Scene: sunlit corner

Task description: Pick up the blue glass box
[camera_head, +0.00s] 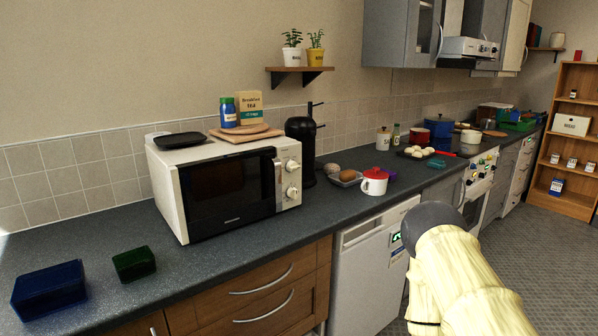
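The blue glass box (49,289) sits on the dark countertop (190,270) at the lower left of the head view. It is dark blue and rectangular. A smaller green glass box (134,263) stands just to its right, apart from it. My arm shows at the lower right, in front of the white appliance, far to the right of both boxes. My gripper's fingers do not show in this view.
A white microwave (290,160) stands behind and right of the boxes, with boards, a tea box and a jar on top. A black coffee machine (302,150) and a red-lidded white pot (374,182) stand farther right. Counter front left of the microwave is mostly clear.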

